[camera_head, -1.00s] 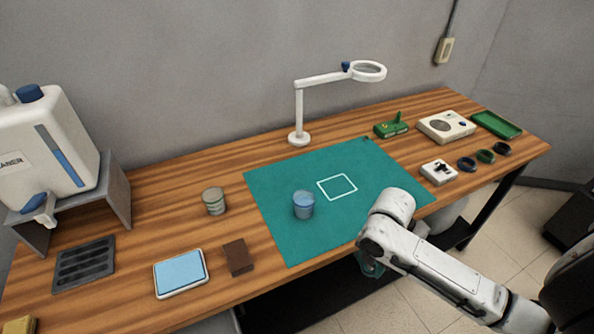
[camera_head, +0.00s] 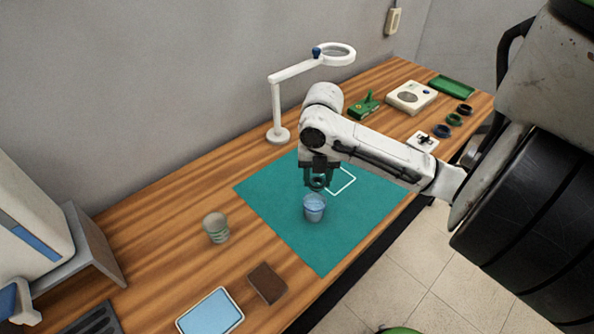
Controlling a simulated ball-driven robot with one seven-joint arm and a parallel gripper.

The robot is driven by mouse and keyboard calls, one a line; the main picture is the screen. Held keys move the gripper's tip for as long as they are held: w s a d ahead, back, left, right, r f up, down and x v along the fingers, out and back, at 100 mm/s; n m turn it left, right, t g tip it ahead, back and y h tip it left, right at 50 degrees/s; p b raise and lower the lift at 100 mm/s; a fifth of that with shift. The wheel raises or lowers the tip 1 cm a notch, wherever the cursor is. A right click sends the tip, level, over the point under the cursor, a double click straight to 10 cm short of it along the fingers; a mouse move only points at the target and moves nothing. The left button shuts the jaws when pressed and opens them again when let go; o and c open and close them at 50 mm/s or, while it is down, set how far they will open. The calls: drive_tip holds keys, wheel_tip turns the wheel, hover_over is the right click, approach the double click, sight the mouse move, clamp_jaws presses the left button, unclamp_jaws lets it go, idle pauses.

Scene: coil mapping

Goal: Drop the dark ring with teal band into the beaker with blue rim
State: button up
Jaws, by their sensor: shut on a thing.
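The beaker with blue rim (camera_head: 314,212) stands upright on the teal mat (camera_head: 275,190), left of the white square outline. My gripper (camera_head: 318,184) points down just above and behind this beaker in the picture. It is shut on a small dark ring (camera_head: 318,183), held apart from the beaker. The ring is too small here to make out its teal band.
A second clear beaker with greenish bands (camera_head: 216,228) stands left of the mat. A brown block (camera_head: 267,283) and a blue-topped tray (camera_head: 210,313) lie in front. A magnifier lamp (camera_head: 278,132) stands behind. Three rings (camera_head: 453,120) lie at the far right.

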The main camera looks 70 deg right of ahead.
drive_tip(key=shift+w+f+b, duration=0.15)
drive_tip(key=shift+f+b, duration=0.7)
drive_tip(key=shift+f, duration=2.1)
drive_tip(key=shift+d+p, duration=0.1)
drive_tip(key=shift+p, duration=0.75)
drive_tip(key=o, duration=1.1)
drive_tip(key=shift+o, duration=0.2)
wheel_tip(320, 180, up, 11)
drive_tip(key=shift+f, duration=0.15)
